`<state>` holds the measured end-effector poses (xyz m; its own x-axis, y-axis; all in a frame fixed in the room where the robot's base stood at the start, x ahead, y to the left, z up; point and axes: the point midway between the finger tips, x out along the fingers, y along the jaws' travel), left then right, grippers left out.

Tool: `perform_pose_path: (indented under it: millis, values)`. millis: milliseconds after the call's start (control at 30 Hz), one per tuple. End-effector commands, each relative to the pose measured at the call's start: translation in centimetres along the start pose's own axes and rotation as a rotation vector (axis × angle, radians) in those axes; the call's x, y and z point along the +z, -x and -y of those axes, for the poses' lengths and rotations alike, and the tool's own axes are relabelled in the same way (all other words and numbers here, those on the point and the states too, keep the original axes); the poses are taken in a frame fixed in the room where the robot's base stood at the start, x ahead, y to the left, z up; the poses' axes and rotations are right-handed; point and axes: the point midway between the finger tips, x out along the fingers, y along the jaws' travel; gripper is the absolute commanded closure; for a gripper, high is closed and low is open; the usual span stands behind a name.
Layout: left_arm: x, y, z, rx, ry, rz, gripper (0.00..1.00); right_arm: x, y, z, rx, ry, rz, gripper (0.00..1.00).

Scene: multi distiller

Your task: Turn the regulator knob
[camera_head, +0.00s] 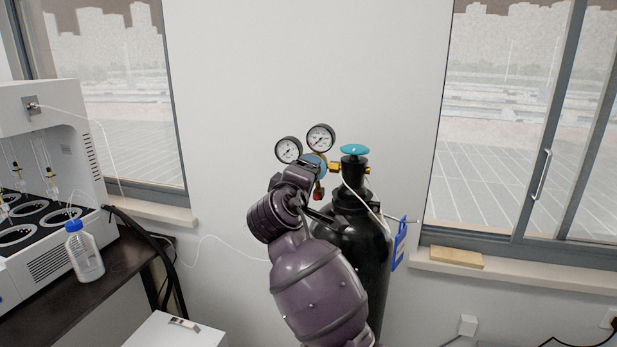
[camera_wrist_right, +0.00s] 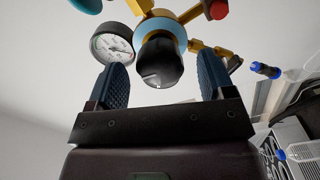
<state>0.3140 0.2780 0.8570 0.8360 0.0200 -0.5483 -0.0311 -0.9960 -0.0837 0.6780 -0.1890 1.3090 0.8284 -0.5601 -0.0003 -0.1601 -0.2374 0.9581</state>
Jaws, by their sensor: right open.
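The black regulator knob (camera_wrist_right: 160,62) shows in the right wrist view, in front of a light-blue regulator ring (camera_wrist_right: 166,27). My right gripper (camera_wrist_right: 163,68) is open, with one dark-blue finger on each side of the knob. A small gap shows beside each finger, and I cannot tell whether either touches. In the head view, the blue regulator body (camera_head: 312,159) sits below two round gauges, and my right arm and wrist hide the knob. The regulator joins a black gas cylinder (camera_head: 371,240) topped by a teal handwheel (camera_head: 354,149). My left gripper is not in view.
The right gauge (camera_head: 320,137) and left gauge (camera_head: 288,149) stand close above my wrist. White lab equipment (camera_head: 50,120) and a blue-capped bottle (camera_head: 84,253) stand on the dark bench at left. A thin tube crosses the wall.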

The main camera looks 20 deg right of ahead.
Motion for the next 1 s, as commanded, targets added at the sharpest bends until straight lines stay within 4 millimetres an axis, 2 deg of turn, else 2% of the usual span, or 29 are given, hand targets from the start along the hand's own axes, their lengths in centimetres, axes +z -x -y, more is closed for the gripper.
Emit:
perform_pose_path:
  millis: [200, 433, 600, 1000]
  values:
    - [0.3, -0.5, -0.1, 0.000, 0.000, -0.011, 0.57, 0.0, 4.2, 0.2, -0.002, -0.004, -0.003, 0.25]
    - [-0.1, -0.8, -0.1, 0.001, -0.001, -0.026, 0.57, 0.0, 7.4, 0.1, -0.002, -0.002, 0.000, 0.25]
    - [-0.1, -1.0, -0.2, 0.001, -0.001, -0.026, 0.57, 0.0, 8.3, 0.0, -0.001, -0.001, 0.000, 0.25]
    - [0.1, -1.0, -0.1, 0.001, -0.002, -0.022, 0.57, 0.0, 8.5, 0.0, 0.000, -0.017, -0.002, 0.25]
